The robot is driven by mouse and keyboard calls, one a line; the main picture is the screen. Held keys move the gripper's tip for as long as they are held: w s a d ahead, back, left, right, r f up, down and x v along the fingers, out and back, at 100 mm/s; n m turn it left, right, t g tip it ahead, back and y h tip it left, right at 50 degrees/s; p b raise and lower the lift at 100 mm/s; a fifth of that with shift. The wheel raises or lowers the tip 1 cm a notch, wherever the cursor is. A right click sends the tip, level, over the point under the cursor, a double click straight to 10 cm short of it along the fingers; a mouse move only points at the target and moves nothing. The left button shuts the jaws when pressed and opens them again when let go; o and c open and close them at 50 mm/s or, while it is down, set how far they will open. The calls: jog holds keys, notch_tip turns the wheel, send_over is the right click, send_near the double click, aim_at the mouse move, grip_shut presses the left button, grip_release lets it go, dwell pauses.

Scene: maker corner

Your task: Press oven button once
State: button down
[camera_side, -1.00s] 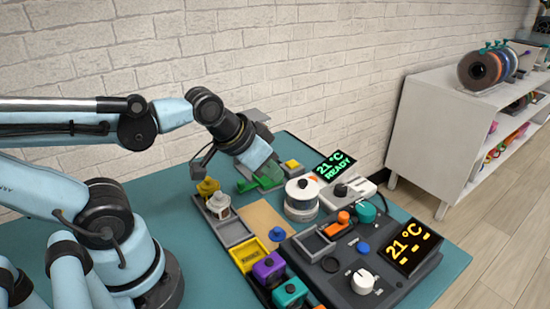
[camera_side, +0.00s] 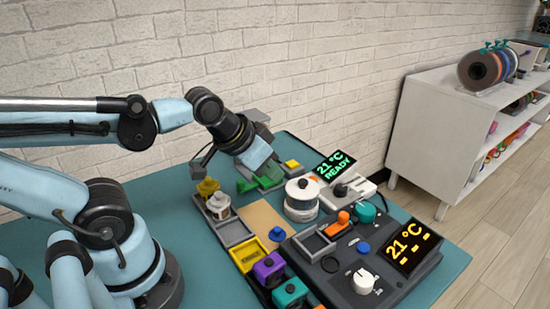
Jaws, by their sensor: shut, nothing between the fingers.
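A dark console (camera_side: 318,279) stands at the front right of the teal table, with a tilted display (camera_side: 411,247) reading 21 °C in yellow. A blue round button (camera_side: 363,248) and a white knob (camera_side: 364,281) sit on its top. A smaller white unit (camera_side: 357,187) behind it has a display (camera_side: 335,167) reading 21 °C READY in green. Neither is plainly labelled as the oven. My gripper (camera_side: 262,177) points down near the back of the table, left of both, apart from the buttons. It is shut and empty. Green parts at its tip are hard to separate from what lies below.
A white round pot (camera_side: 301,199) with a dark-knobbed lid stands between my gripper and the dark console. A grey tray (camera_side: 236,233) holds yellow and whitish knobbed pieces. Yellow, purple and teal blocks line the console's left side. A tan board (camera_side: 262,217) lies mid-table.

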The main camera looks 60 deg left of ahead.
jog(key=shift+w, duration=0.1)
jog(key=w+a+n+t+y, duration=0.1)
jog(key=w+a+n, duration=0.2)
jog(key=w+n, duration=0.2)
jog(key=w+a+n+y, duration=0.1)
jog(key=w+a+n, duration=0.1)
jog(key=w+n, duration=0.4)
jog(key=w, duration=0.4)
jog(key=shift+w+a+t, duration=0.25)
jog(key=shift+a+t, duration=0.15)
jog(key=shift+f, duration=4.4)
jog(key=shift+f, duration=0.15)
jog(key=shift+f, duration=0.25)
